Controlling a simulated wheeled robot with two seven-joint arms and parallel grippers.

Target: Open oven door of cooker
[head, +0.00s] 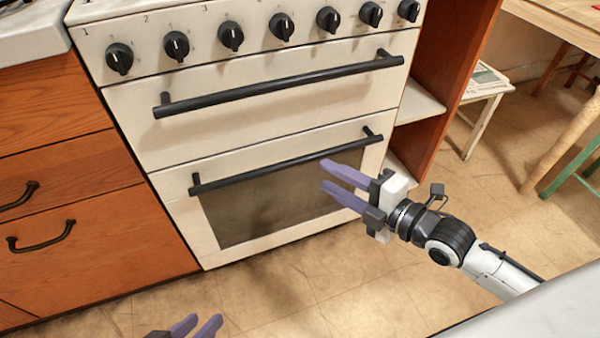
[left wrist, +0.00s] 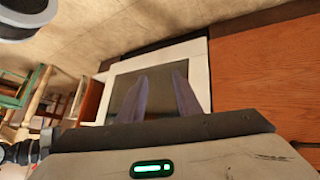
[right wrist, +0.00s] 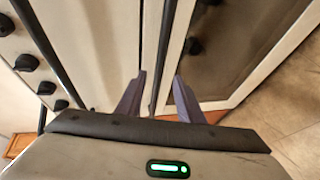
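The cooker (head: 130,88) is cream, with a lower oven door (head: 180,212) that has a dark glass window (head: 265,205) and a black bar handle (head: 270,170). The door looks shut. My right gripper (head: 324,174) is open and empty, its purple fingers pointing at the right part of this handle. In the right wrist view the handle (right wrist: 163,50) runs between the spread fingers (right wrist: 158,98); whether it is inside their reach I cannot tell. My left gripper (head: 202,326) is open and empty, low in front of the cooker. The oven window (left wrist: 155,78) shows beyond its fingers.
An upper cooker door has a second black handle (head: 280,85), below a row of black knobs (head: 231,36). Wooden drawers (head: 70,235) stand left of the cooker, open shelves (head: 418,103) right. A white stool (head: 486,85) stands further right. The tiled floor in front is clear.

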